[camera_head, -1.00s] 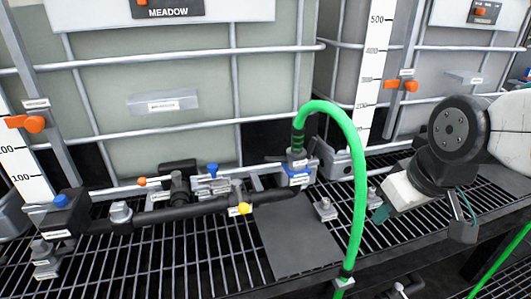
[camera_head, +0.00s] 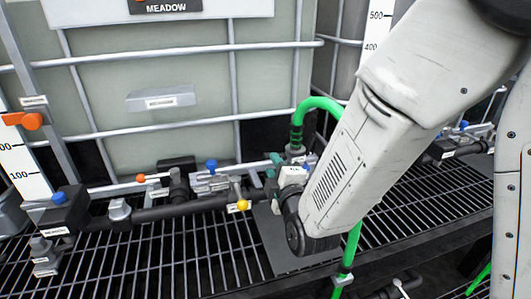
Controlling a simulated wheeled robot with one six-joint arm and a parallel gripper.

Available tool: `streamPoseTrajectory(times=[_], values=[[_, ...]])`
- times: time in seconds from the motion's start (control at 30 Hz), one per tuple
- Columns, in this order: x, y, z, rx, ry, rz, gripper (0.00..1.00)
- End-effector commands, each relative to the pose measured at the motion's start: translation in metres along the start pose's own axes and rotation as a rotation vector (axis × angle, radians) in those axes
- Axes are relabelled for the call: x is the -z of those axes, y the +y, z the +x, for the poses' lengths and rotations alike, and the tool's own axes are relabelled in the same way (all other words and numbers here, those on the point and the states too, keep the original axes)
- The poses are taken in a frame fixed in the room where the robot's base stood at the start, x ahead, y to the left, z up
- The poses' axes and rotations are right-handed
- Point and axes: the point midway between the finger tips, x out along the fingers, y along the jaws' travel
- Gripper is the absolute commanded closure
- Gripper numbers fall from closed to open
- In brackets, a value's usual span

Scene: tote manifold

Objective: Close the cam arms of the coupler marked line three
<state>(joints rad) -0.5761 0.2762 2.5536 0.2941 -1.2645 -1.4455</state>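The coupler (camera_head: 296,151) at the lower end of the green hose (camera_head: 318,103) stands left of my arm, at the front of the tote. My arm and gripper hide most of it, including its cam arms and any line marking. My gripper (camera_head: 272,171) is at the coupler's left front side, its white body in front of the coupler. Its teal fingertips point left and look apart, with nothing seen between them. I cannot tell whether they touch a cam arm.
The tote marked MEADOW (camera_head: 160,75) is behind. The grating (camera_head: 170,260) in front is mostly bare.

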Motion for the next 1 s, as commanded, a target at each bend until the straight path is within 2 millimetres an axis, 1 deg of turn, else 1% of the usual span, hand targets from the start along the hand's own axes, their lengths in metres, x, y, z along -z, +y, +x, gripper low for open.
streamPoseTrajectory(times=[0.17,0.3,0.4,0.5,0.63,0.87,0.97,1.0], values=[[0.0,0.001,0.021,-0.01,0.0,-0.008,0.68],[0.0,0.002,0.045,-0.01,-0.001,-0.006,0.68],[-0.001,0.001,0.059,-0.008,0.0,-0.006,0.68],[0.0,0.002,0.069,-0.008,0.0,-0.006,0.68],[0.0,0.001,0.075,-0.006,0.0,-0.005,0.68],[0.0,0.002,0.076,-0.007,0.0,-0.005,0.68],[0.0,0.002,0.076,-0.007,0.0,-0.005,0.93],[0.0,0.002,0.076,-0.007,0.0,-0.005,1.0]])
